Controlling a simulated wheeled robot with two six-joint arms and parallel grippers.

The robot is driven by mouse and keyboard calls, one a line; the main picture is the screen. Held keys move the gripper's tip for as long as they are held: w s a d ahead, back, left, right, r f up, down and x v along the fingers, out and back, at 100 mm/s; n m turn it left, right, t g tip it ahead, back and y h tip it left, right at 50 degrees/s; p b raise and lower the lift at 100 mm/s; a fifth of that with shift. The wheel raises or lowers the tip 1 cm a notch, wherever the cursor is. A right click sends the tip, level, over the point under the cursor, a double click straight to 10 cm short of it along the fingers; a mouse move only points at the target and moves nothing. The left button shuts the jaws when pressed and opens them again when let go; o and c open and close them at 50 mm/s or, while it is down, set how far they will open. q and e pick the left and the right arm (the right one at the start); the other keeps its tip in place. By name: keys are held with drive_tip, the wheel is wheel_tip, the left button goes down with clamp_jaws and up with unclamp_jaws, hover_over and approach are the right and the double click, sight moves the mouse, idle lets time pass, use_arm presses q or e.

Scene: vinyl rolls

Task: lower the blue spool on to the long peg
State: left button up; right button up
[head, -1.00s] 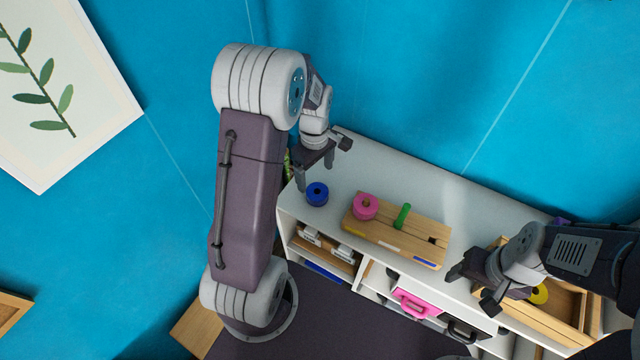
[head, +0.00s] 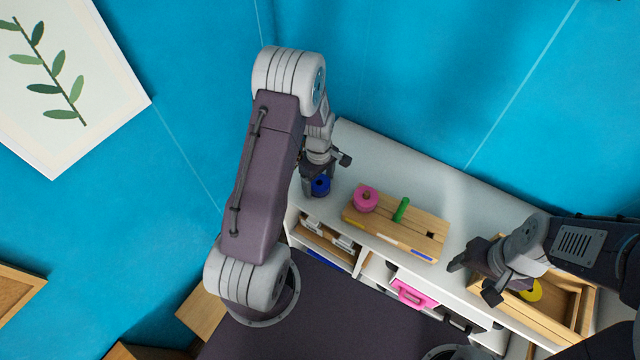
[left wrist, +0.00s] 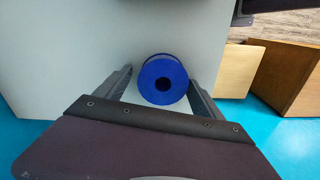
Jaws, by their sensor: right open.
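The blue spool (head: 321,187) stands on the white cabinet top, left of the wooden board (head: 412,236). My left gripper (head: 322,189) is over it, and in the left wrist view the blue spool (left wrist: 163,80) lies between the two open fingers, its dark centre hole facing the camera. A small gap shows beside the left finger; contact on the right side is unclear. A green peg (head: 401,209) rises from the middle of the board and is bare. My right gripper (head: 468,279) is open and empty, near the wooden tray.
A pink spool (head: 365,199) sits on the board's left end. A wooden tray (head: 574,330) at the right holds a yellow spool (head: 532,291). The cabinet top (head: 400,165) behind the board is clear.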

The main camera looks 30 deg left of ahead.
use_arm(q)
drive_tip(key=shift+s+r, duration=0.15)
drive_tip(key=shift+s, duration=0.1)
drive_tip(key=c, duration=1.1)
drive_tip(key=shift+w, duration=0.1)
wheel_tip(320, 180, up, 10)
drive_tip(key=shift+f+b, duration=0.1)
drive_tip(key=shift+b, duration=0.55)
drive_tip(key=o, duration=0.6)
clamp_jaws()
